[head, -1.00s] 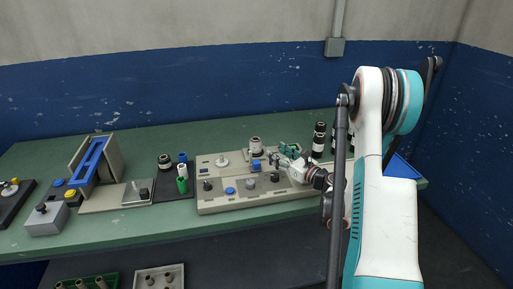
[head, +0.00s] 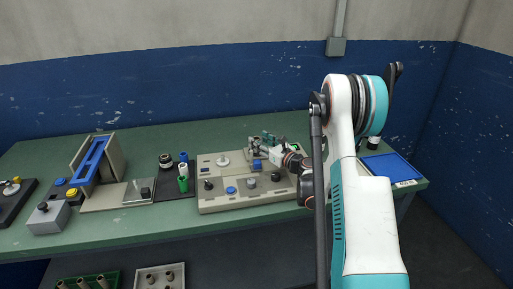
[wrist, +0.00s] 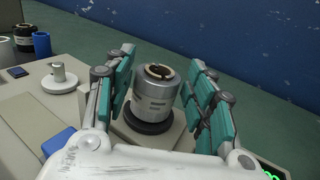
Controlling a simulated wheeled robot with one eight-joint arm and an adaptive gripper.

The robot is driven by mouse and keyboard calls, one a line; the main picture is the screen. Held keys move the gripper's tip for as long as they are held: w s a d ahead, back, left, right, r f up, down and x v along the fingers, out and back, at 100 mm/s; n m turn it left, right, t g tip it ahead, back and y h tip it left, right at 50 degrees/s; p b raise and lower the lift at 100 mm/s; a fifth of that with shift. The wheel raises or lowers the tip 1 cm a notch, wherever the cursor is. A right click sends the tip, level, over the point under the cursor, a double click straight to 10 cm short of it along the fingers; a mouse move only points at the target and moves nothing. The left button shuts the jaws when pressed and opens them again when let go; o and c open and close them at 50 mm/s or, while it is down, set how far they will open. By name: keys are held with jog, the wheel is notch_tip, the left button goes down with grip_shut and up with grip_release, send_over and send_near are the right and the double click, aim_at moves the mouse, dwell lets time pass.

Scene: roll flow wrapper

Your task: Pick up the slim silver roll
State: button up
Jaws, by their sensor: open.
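The silver roll (wrist: 152,98) stands upright on a black round base on the beige machine (wrist: 90,88). It has a brown core on top and dark print on its side. My gripper (wrist: 160,68) is open, with one teal-padded finger on each side of the roll. A gap shows between the roll and the right finger; I cannot tell whether the left finger touches it. In the head view my gripper (head: 263,144) is over the back right part of the machine and hides most of the roll.
A white spindle disc (wrist: 60,80) and a blue block (wrist: 58,141) are on the machine to the left. Blue (head: 183,157), white and green cylinders stand on a black mat. A blue tray (head: 390,167) lies at the table's right end. The wall is behind.

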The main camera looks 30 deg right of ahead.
jog(key=shift+b+x, duration=0.3)
jog(key=shift+x, duration=1.2)
jog(key=shift+c, duration=0.6)
jog(key=c, duration=0.8)
jog(key=shift+r, duration=0.1)
